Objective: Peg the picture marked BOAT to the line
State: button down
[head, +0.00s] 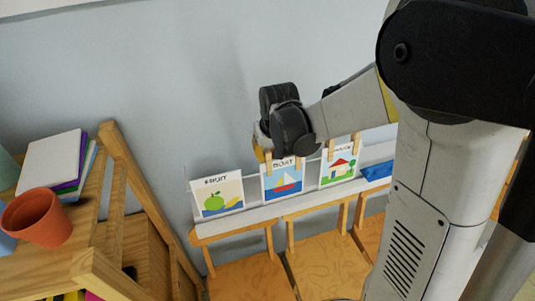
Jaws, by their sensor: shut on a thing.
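The picture marked BOAT (282,182), with a sailboat on blue water, hangs upright in the middle of a row of pictures. A wooden peg (268,164) is at its top left and another (298,162) at its top right. My gripper (263,153) is just above the top left corner and looks shut on the left peg; its fingertips are partly hidden by its own body. The line itself is too thin to make out.
The FRUIT picture (217,195) is to the left, the house picture (338,164) to the right with pegs at its top. A white ledge (240,220) runs beneath. A wooden shelf (125,165) with books (52,160) and a terracotta pot (37,217) stands at left.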

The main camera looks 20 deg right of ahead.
dwell(0.3)
jog(key=c, duration=1.4)
grip_release()
jog(key=o, duration=0.3)
jog(key=shift+r, duration=0.1)
jog(key=shift+p+v, duration=2.5)
jog(key=shift+v, duration=0.8)
jog(key=shift+s+r, duration=0.1)
jog(key=shift+r, duration=0.05)
